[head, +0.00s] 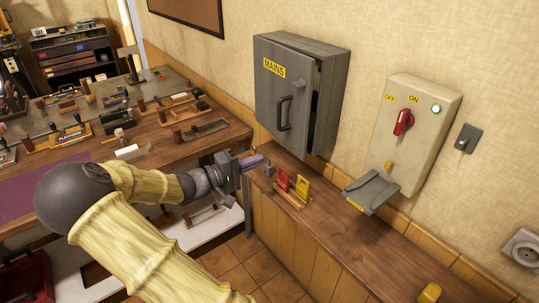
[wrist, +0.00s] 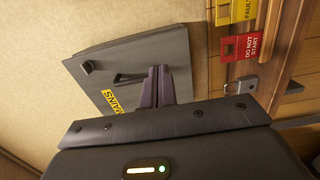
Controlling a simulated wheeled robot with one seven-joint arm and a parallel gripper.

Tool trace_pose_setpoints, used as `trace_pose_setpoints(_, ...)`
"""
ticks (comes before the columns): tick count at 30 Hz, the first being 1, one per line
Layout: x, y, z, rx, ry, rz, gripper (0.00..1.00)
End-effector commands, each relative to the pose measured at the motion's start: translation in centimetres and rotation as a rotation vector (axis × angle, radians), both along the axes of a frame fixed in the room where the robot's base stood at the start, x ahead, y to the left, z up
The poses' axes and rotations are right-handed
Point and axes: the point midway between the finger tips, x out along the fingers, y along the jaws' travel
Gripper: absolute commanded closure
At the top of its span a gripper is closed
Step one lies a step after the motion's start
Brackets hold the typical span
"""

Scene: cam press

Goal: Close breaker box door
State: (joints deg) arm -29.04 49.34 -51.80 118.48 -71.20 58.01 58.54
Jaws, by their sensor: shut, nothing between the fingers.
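The grey breaker box (head: 332,75) hangs on the wall above the wooden counter. Its door (head: 277,92) has a yellow MAINS label, a dark bar handle (head: 283,113) and a small knob (head: 299,61). A dark gap shows along the door's right edge, so it looks slightly ajar. My gripper (head: 254,160) is shut and empty, below and left of the box near the counter's end. In the wrist view, the purple fingers (wrist: 160,84) overlap the door (wrist: 155,58) just beside the handle (wrist: 130,77). I cannot judge the distance; the head view shows them apart.
Red and yellow tags (head: 302,186) stand in a wooden holder on the counter (head: 350,240), close to my gripper. A beige switch box (head: 430,105) with a red knob and a grey flap (head: 372,193) is at the right. A cluttered workbench (head: 150,137) fills the left.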

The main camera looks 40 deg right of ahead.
Motion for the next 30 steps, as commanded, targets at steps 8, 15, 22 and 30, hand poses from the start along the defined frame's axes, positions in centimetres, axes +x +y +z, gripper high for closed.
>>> trace_pose_setpoints(8, -1.1, -4.4, 0.2, 0.0, 0.003, -0.006, 1.0)
trace_pose_setpoints(15, -1.9, -8.6, 0.2, -0.001, 0.002, -0.006, 1.0)
trace_pose_setpoints(22, -2.5, -11.9, 0.2, 0.0, 0.002, -0.002, 1.0)
trace_pose_setpoints(30, -2.6, -12.9, 0.0, 0.0, 0.001, 0.0, 1.0)
